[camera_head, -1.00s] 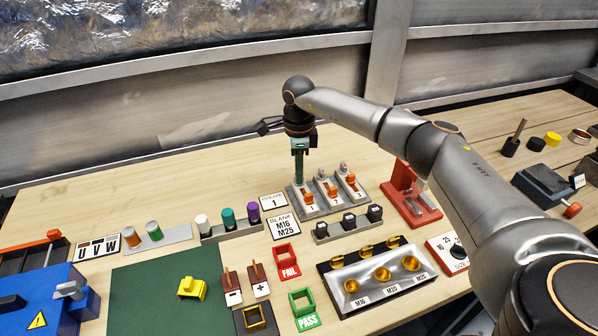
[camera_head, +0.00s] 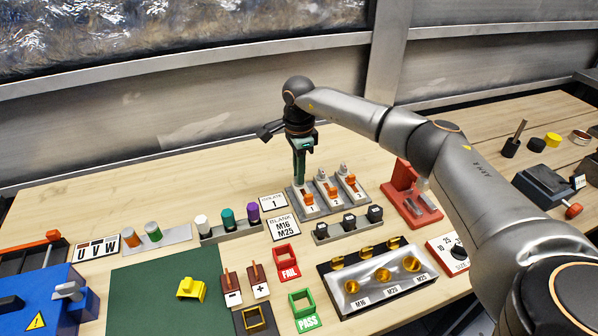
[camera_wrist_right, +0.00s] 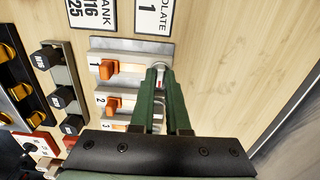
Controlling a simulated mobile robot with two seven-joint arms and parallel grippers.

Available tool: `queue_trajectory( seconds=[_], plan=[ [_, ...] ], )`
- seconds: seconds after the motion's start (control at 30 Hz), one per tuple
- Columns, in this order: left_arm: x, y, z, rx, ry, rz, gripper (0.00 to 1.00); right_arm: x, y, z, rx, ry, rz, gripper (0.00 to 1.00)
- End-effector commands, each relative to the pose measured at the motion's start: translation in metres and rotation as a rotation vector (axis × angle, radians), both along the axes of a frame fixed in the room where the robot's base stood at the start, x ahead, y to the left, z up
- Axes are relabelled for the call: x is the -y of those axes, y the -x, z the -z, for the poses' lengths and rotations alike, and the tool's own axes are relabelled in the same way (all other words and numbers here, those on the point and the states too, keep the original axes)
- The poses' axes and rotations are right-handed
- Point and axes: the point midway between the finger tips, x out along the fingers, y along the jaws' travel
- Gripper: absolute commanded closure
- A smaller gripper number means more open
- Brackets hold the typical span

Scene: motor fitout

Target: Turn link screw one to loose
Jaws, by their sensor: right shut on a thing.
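The link block (camera_head: 327,201) is a grey plate with three lanes, each with an orange lever marked 1, 2 or 3. Lever 1 (camera_head: 308,199) shows in the head view and in the right wrist view (camera_wrist_right: 109,67). My right gripper (camera_head: 299,178) points down at the back end of lane 1. In the right wrist view the green fingers (camera_wrist_right: 158,75) are shut on the silver screw head (camera_wrist_right: 152,68) at the end of that lane; the fingers hide most of it. The screws of lanes 2 and 3 are partly hidden there. My left gripper is not in view.
A sign reading ISOLATE 1 (camera_head: 273,202) and a BLANK M16 M25 sign (camera_head: 283,229) lie left of the block. A rack of black caps (camera_head: 348,225) stands in front, and a red stand (camera_head: 411,195) to the right. Bare wood lies behind the block.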

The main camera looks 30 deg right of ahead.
Motion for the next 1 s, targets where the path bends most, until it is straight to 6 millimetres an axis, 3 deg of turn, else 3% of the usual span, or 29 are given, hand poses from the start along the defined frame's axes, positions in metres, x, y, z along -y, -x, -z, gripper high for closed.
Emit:
queue_trajectory(
  seconds=[0.07, 0.1, 0.37, 0.73, 1.0],
  plan=[
    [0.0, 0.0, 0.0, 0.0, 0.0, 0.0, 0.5, -0.001, -0.001, -0.002, 0.006, -0.002, -0.002, 1.0],
    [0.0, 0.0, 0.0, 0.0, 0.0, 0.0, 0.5, -0.001, -0.001, -0.002, 0.006, -0.002, -0.002, 0.84],
    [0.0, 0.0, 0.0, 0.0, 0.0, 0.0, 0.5, 0.0, -0.001, -0.001, 0.002, -0.001, -0.001, 0.56],
    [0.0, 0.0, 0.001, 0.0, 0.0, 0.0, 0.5, 0.0, -0.001, -0.01, 0.004, 0.0, 0.0, 0.56],
    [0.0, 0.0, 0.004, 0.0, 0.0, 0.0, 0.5, 0.0, -0.001, -0.064, 0.006, -0.001, -0.001, 0.56]
  ],
)
